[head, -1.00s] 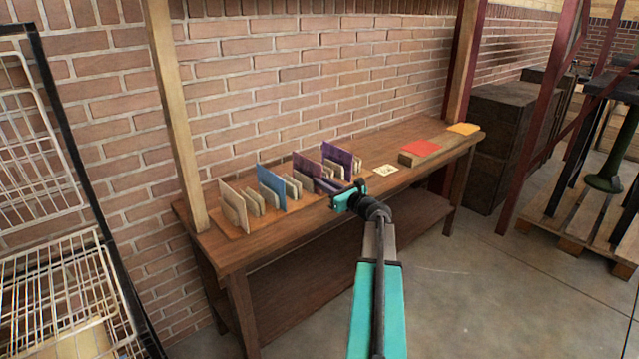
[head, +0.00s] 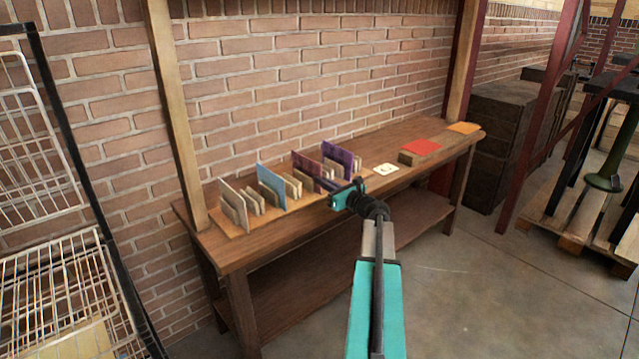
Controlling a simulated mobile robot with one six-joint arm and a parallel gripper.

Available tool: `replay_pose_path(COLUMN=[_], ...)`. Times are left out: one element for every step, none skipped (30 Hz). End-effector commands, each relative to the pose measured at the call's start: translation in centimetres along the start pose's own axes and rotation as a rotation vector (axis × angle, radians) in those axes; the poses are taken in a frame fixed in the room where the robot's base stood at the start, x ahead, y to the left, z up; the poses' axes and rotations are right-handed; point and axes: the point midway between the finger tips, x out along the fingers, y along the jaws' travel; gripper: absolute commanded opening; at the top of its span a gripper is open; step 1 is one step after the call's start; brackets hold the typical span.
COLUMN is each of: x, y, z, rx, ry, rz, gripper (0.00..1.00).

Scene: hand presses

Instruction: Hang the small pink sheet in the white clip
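I cannot make out a small pink sheet or a white clip in the head view. A small whitish card with a dark mark (head: 386,169) lies flat on the wooden bench (head: 300,235), to the right of the upright panels. My gripper (head: 345,193), teal and black, is over the bench's front edge, in front of the purple panels and left of the card. Its fingers are too small and turned too far to show whether they are open or hold anything.
Upright panels stand in a wooden rack on the bench: pale pinkish (head: 242,206), blue (head: 271,186), maroon (head: 308,173) and purple (head: 340,160), with smaller tan pieces between. A wire rack (head: 60,290) stands at left.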

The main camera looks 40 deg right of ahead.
Motion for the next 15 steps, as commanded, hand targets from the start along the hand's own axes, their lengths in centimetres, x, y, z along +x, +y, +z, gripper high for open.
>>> replay_pose_path(x=[0.0, 0.0, 0.0, 0.0, -0.1, -0.1, -0.1, -0.1, -0.1, -0.1, -0.1, -0.1, -0.1, -0.1, -0.1], y=[-0.1, -0.1, -0.1, -0.1, -0.1, -0.1, -0.1, -0.1, -0.1, -0.1, -0.1, -0.2, -0.2, -0.2, -0.2], z=[0.7, 1.0, 1.4, 1.8, 2.2, 2.6, 3.0, 3.3, 3.7, 4.0, 4.4, 4.8, 5.2, 5.5, 6.0], rx=[0.000, 0.000, -0.001, -0.001, -0.001, -0.001, -0.001, -0.001, -0.001, -0.001, -0.001, -0.001, -0.001, -0.001, 0.000], ry=[-0.001, -0.001, -0.001, -0.001, -0.001, -0.001, -0.001, -0.001, -0.001, -0.001, -0.001, -0.001, -0.001, -0.001, -0.001], rz=[-0.002, -0.002, -0.002, -0.003, -0.003, -0.003, -0.003, -0.003, -0.003, -0.003, -0.003, -0.003, -0.003, -0.003, -0.003], gripper=[0.00, 0.00, 0.00, 0.00, 0.00, 0.00, 0.00, 0.00, 0.00, 0.00, 0.00, 0.00, 0.00, 0.00, 0.00])
